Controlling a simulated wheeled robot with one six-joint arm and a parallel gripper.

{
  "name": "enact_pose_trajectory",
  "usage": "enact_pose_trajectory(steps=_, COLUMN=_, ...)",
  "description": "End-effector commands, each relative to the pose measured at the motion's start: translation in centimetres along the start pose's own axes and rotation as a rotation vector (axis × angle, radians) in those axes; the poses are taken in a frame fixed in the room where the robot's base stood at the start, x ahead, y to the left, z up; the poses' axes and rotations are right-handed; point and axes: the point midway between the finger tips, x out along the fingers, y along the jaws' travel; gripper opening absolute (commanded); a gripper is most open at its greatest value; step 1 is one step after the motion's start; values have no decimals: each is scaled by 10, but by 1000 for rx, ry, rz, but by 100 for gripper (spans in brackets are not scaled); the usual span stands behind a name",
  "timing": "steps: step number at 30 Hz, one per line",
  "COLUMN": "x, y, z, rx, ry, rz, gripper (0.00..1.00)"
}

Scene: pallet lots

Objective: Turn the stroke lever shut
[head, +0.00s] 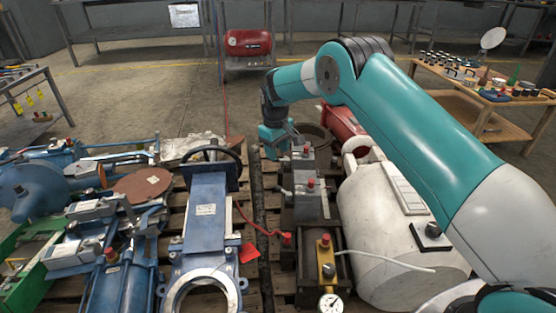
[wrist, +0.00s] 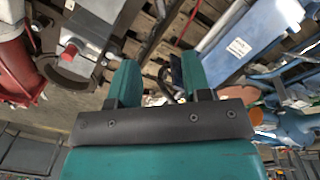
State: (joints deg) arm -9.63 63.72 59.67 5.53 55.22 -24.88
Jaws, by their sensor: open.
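I cannot single out the stroke lever for certain. A small pale bar (head: 285,191) sticks out from the left side of the dark grey block (head: 307,203), which has red-capped knobs on it. My gripper (head: 274,150) hangs over the far end of the pallets, just left of that block. In the wrist view its two teal fingers (wrist: 156,88) are apart with nothing gripped between them. A black curved rim, apparently the handwheel (head: 213,150) of the blue valve (head: 205,228), shows beyond and between the fingers. The block's grey housing (wrist: 95,25) lies left of the fingers.
A white cylinder (head: 370,225) and a red cylinder (head: 342,121) lie right of the block. A yellow valve (head: 325,262) with a gauge (head: 331,303) stands near. Blue machinery crowds the left. Red and white hoses cross the pallets. Open floor lies behind.

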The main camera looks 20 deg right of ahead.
Motion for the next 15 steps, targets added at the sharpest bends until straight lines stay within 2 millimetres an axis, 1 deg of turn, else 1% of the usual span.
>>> enact_pose_trajectory(steps=1, x=-10, y=0, z=0, rx=0, ry=1, rz=1, gripper=44)
enact_pose_trajectory(steps=6, x=-23, y=0, z=0, rx=0, ry=-1, rz=0, gripper=44)
enact_pose_trajectory(steps=15, x=-24, y=0, z=0, rx=0, ry=-1, rz=0, gripper=44)
